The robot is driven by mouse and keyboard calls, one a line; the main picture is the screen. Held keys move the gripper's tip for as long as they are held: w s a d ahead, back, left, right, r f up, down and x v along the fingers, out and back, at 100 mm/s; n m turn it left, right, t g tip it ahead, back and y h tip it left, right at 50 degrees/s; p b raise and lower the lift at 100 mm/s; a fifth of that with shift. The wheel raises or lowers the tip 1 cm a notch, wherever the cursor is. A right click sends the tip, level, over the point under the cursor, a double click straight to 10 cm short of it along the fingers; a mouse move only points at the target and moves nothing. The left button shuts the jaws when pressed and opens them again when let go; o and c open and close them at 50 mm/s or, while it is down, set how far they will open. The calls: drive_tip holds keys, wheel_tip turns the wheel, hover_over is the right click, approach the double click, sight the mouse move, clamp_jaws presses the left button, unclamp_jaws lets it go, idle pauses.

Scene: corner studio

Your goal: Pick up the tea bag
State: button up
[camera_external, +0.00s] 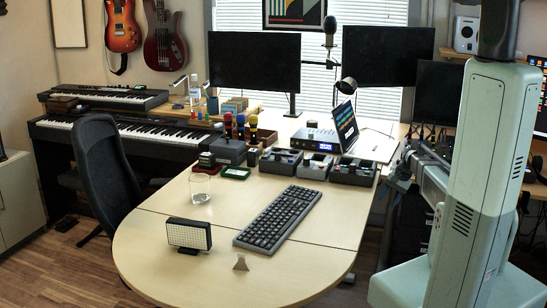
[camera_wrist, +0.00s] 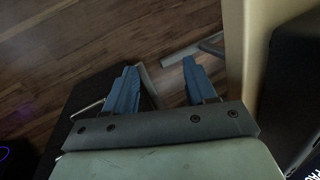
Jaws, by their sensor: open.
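A small grey pyramid shape (camera_external: 240,263), apparently the tea bag, sits on the near end of the pale wooden table (camera_external: 160,262) in the external view. It stands just in front of the black keyboard and right of a small light panel. My gripper (camera_wrist: 160,72) shows in the wrist view with its two blue fingers apart and nothing between them. It points down at the wooden floor, with a pale vertical edge to its right. The tea bag is not visible in the wrist view.
A light panel (camera_external: 188,235), a clear glass (camera_external: 200,188) and a keyboard (camera_external: 277,218) stand around the tea bag. A black chair (camera_external: 105,170) stands at the left. The near rounded end is mostly clear.

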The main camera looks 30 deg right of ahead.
drive_tip(key=w+d+r+t, duration=0.1)
drive_tip(key=w+d+r, duration=0.4)
drive_tip(key=r, duration=0.4)
drive_tip(key=w+a+r+h, duration=0.2)
drive_tip(key=w+a+r, duration=0.2)
drive_tip(key=r, duration=0.3)
drive_tip(key=a+r+n, duration=0.1)
drive_tip(key=a, duration=0.2)
drive_tip(key=w+a+r, duration=0.1)
drive_tip(key=a, duration=0.2)
drive_tip(key=w+a+n, duration=0.1)
drive_tip(key=a, duration=0.3)
drive_tip(key=shift+w+r+n+g+h, duration=0.2)
drive_tip(key=shift+r+n+g+h, duration=0.1)
drive_tip(key=shift+r+h, duration=0.1)
drive_tip(key=s+a+r+n+g, duration=0.1)
drive_tip(key=s+a+n, duration=0.15)
drive_tip(key=a, duration=1.05)
drive_tip(key=s+a+r+n, duration=0.1)
drive_tip(key=a+n, duration=0.3)
drive_tip(key=a, duration=0.9)
drive_tip(key=n+g, duration=0.2)
drive_tip(key=n, duration=1.1)
hover_over(240, 268)
wheel_tip(240, 268, down, 6)
drive_tip(key=shift+f, duration=0.3)
